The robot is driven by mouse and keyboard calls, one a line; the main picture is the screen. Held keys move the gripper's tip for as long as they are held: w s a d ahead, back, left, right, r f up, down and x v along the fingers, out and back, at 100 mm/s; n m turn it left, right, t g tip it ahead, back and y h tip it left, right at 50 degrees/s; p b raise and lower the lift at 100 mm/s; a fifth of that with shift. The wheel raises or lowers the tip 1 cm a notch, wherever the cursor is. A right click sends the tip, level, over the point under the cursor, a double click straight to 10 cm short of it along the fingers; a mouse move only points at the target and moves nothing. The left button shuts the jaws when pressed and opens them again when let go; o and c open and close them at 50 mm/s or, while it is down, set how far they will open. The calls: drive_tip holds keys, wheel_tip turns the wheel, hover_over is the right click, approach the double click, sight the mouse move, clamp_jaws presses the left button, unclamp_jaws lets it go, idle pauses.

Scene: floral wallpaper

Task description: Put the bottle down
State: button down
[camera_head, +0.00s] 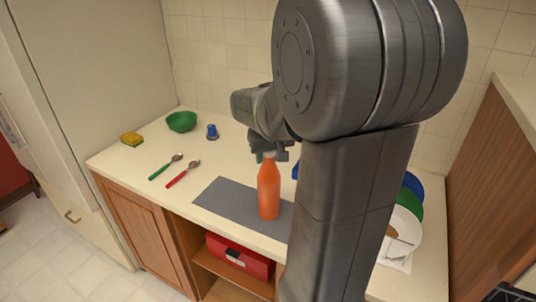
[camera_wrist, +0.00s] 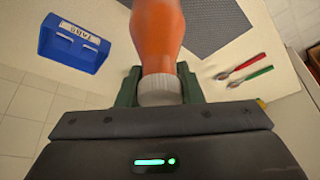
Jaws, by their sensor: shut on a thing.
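The orange bottle (camera_head: 268,190) is upright over the grey mat (camera_head: 228,196) on the counter; I cannot tell whether its base touches the mat. In the wrist view the bottle (camera_wrist: 158,38) points away from my gripper, with its whitish cap (camera_wrist: 160,88) between the two green fingers. My gripper (camera_wrist: 160,90) is shut on the bottle at its cap end. In the head view my gripper (camera_head: 270,155) is at the top of the bottle, partly hidden by my arm. The grey mat (camera_wrist: 212,20) also shows in the wrist view.
A green bowl (camera_head: 181,121), a yellow sponge (camera_head: 131,139), a blue-topped object (camera_head: 212,131), a green spoon (camera_head: 165,167) and a red spoon (camera_head: 183,173) lie left. Plates (camera_head: 405,225) stand right. The counter's front left is clear.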

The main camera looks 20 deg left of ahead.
drive_tip(key=c, duration=1)
unclamp_jaws()
drive_tip(key=shift+f, duration=0.1)
drive_tip(key=v, duration=1.2)
drive_tip(key=shift+b, duration=0.3)
